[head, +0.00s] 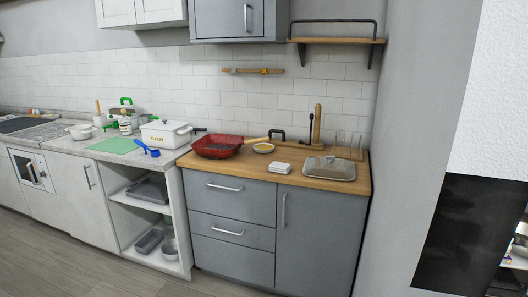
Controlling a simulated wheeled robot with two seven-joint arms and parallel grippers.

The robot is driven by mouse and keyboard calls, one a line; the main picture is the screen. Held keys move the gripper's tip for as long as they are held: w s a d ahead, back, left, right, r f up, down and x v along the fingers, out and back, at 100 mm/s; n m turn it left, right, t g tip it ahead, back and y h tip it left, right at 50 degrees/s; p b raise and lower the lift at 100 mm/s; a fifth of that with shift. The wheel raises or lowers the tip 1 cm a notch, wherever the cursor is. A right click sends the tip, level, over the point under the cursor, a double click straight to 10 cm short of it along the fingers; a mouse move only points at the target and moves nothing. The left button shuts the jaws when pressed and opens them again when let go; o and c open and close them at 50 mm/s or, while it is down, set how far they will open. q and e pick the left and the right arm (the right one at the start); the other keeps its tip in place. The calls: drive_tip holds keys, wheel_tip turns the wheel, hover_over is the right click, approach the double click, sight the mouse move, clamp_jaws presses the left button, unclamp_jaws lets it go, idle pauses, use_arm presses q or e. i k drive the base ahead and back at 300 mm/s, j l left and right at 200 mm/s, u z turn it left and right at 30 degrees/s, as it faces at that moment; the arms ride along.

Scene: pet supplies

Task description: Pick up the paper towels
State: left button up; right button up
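I see no clear roll of paper towels in the head view. A small white flat stack (281,168) lies on the wooden counter (230,167), in front of a small round dish (263,148). It could be folded paper towels, but it is too small to tell. An upright wooden post (317,124) stands at the back of the same counter, with no roll visible on it. Neither of my grippers shows in this view.
A red pan (217,147) and a covered grey dish (329,169) flank the white stack. A white flour box (166,134), a blue scoop (146,147) and a green mat (115,146) are on the left counter. The floor (55,253) in front is clear.

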sight(278, 167)
drive_tip(key=i+j+z, duration=0.15)
drive_tip(key=z, duration=0.35)
drive_tip(key=i+j+z, duration=0.15)
drive_tip(key=z, duration=0.35)
